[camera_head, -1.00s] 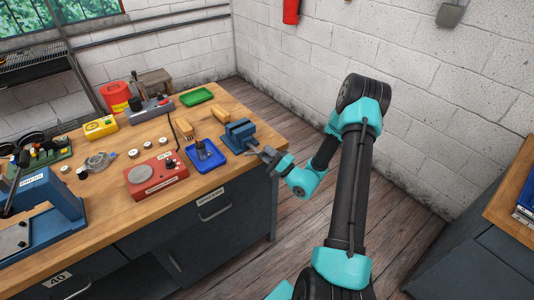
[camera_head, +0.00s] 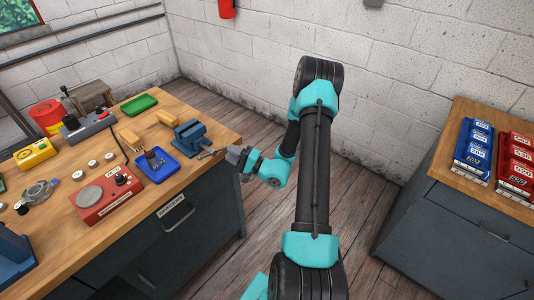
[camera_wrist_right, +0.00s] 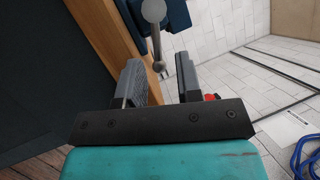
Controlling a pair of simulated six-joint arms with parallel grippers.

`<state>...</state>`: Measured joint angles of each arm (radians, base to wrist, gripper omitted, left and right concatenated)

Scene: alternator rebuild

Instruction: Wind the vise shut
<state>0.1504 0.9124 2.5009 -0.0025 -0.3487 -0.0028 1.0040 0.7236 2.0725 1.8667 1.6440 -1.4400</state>
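The blue vise (camera_head: 190,137) sits at the right end of the wooden bench, and its grey handle bar (camera_head: 210,153) sticks out toward the bench edge. My right gripper (camera_head: 236,155) is just right of the handle, with a small gap showing. In the right wrist view the metal handle (camera_wrist_right: 155,38) with ball ends hangs ahead. Its lower ball appears between the two fingers of my right gripper (camera_wrist_right: 160,75), touching neither. The fingers are apart and empty. The vise jaws are too small to judge their gap. My left gripper is out of view.
A blue tray (camera_head: 171,166) with a dark part, a red tester box (camera_head: 104,198), a green tray (camera_head: 139,104) and wooden-handled brushes (camera_head: 130,139) lie near the vise. A second bench (camera_head: 440,165) with blue and red bins stands right. Floor between benches is clear.

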